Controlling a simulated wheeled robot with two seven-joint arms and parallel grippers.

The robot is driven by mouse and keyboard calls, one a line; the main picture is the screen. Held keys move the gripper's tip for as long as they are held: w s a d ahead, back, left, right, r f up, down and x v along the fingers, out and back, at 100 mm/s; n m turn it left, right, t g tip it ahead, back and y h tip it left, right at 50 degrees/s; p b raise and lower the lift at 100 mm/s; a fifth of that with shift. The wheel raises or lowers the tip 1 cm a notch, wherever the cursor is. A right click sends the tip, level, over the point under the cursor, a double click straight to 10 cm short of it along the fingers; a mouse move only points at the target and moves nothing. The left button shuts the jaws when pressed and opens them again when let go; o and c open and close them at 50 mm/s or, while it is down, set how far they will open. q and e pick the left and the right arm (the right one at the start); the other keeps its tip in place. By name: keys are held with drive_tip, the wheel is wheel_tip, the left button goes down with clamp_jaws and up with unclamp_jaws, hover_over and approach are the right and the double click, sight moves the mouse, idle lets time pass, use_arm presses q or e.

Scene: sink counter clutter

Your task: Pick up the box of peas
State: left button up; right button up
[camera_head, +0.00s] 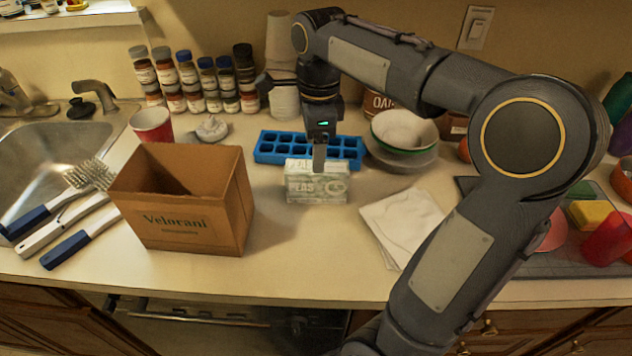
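The box of peas (317,190) is a pale green and white carton with "PEAS" on its front. It stands on the counter in the middle, in front of a blue ice cube tray (268,147). My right gripper (319,160) points down at the top of the box from above. A finger overlaps the box's upper edge in the picture. I cannot tell whether the fingers are open or shut, or whether they touch the box. My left gripper is not in view.
An open cardboard box (190,222) stands left of the peas. White napkins (402,222) lie to the right, with stacked bowls (404,134) behind. Spice jars (188,76) line the wall. Brushes (62,205) lie by the sink (40,165). Counter in front of the peas is clear.

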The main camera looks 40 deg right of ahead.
sight(317, 182)
drive_tip(key=shift+w+d+m, duration=0.45)
drive_tip(key=shift+w+m, duration=0.25)
drive_tip(key=shift+m, duration=0.2)
drive_tip(key=shift+s+f, duration=0.1)
drive_tip(key=shift+f, duration=0.2)
drive_tip(key=f, duration=0.4)
drive_tip(key=s+f, duration=0.1)
drive_tip(key=f, duration=0.2)
drive_tip(key=shift+b, duration=0.35)
drive_tip(key=shift+c, duration=0.3)
drive_tip(key=shift+r, duration=0.1)
drive_tip(key=c, duration=1.2)
